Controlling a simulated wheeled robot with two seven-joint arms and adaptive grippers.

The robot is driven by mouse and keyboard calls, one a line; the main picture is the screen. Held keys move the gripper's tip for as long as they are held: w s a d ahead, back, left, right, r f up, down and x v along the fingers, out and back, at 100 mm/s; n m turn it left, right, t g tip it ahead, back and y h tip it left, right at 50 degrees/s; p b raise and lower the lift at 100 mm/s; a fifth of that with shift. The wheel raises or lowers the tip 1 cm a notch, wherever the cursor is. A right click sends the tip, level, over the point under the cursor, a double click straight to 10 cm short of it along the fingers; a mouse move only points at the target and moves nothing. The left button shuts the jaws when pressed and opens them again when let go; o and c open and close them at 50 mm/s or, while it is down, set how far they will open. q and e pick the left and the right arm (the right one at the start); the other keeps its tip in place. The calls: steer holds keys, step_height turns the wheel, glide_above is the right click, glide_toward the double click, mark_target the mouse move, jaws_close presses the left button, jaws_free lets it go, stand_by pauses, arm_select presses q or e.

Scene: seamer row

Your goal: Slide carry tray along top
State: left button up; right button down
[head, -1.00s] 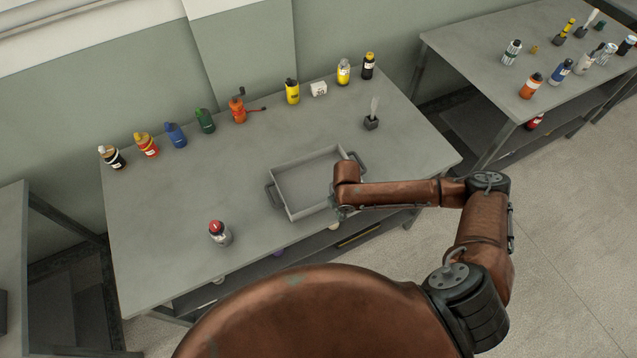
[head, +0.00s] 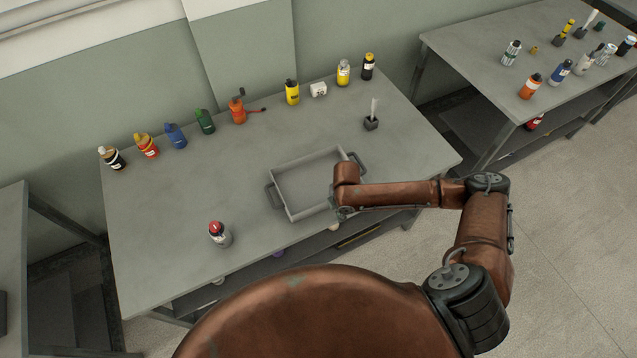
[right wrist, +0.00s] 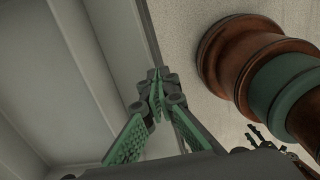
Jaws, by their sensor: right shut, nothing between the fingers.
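The carry tray (head: 300,186) is a shallow grey open tray with a dark handle at each of two opposite ends. It lies empty on the grey table top (head: 200,190), near the front edge. My right arm reaches over its right front corner and hides part of it. My right gripper hangs below the wrist there and is mostly hidden in the head view. In the right wrist view the gripper (right wrist: 157,82) has its green-padded fingers meeting at the tips, with nothing held. Pale grey surfaces lie beside the fingers; whether the fingertips touch the tray, I cannot tell.
A red-capped bottle (head: 220,234) stands left of the tray. Several bottles and an orange hand-cranked item (head: 238,110) line the back edge. A brush in a dark holder (head: 371,122) stands right of the tray. Bare table lies left of and behind the tray.

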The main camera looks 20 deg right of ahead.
mark_target(324, 196)
steer(key=shift+w, duration=0.1)
stand_by(0.3)
steer(key=shift+w+a, duration=0.15)
steer(key=shift+w, duration=0.7)
steer(key=shift+w+a, duration=0.1)
steer(key=shift+w, duration=0.95)
steer(key=shift+w+a, duration=0.15)
steer(key=shift+w, duration=0.85)
steer(key=shift+w+a, duration=0.1)
steer(key=shift+w, duration=0.9)
steer(key=shift+w+a, duration=0.15)
steer(key=shift+w, duration=0.85)
steer(key=shift+w+a, duration=0.1)
steer(key=shift+w, duration=0.85)
